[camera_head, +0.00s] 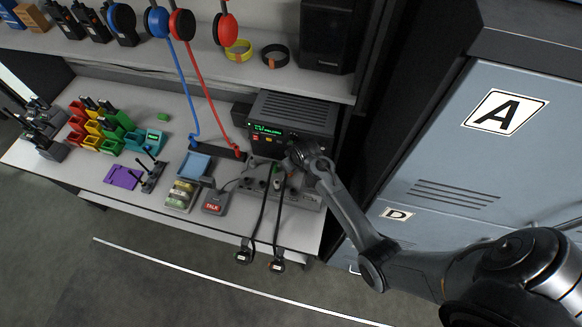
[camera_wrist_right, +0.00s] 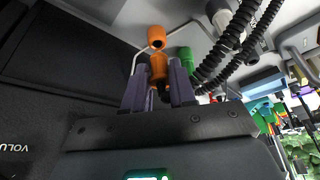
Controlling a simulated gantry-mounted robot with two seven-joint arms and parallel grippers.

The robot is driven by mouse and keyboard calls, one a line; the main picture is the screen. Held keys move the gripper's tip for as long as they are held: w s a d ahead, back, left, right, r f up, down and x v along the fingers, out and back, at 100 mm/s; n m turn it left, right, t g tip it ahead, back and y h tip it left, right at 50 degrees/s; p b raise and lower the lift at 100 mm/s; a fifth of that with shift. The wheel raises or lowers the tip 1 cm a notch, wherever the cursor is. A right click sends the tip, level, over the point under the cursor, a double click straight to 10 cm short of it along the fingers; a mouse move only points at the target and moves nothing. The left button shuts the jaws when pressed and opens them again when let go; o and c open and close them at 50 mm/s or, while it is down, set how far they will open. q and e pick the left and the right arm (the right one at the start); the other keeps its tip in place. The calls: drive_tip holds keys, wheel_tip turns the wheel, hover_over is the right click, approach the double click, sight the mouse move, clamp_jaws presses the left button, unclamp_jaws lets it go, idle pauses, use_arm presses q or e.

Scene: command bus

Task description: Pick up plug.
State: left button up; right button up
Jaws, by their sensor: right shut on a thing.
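In the right wrist view an orange plug (camera_wrist_right: 158,68) sits between the two grey-purple fingers of my right gripper (camera_wrist_right: 158,88), which is shut on it. The plug's rounded orange top (camera_wrist_right: 156,38) sticks out beyond the fingertips. In the head view my right gripper (camera_head: 300,156) is in front of the radio unit, above the grey socket box (camera_head: 305,197). The orange plug is too small and covered there to make out clearly. My left gripper is in neither view.
A green plug (camera_wrist_right: 187,58) and black coiled cables (camera_wrist_right: 228,45) are close beside the held plug. The black radio unit (camera_head: 292,112) stands behind. Two cables (camera_head: 258,215) hang over the bench's front edge. Blue lockers (camera_head: 470,150) stand at the right. A red-lettered pad (camera_head: 214,203) lies left.

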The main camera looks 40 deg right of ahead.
wheel_tip(320, 180, up, 16)
drive_tip(key=shift+f+b, duration=0.15)
drive_tip(key=shift+b, duration=0.4)
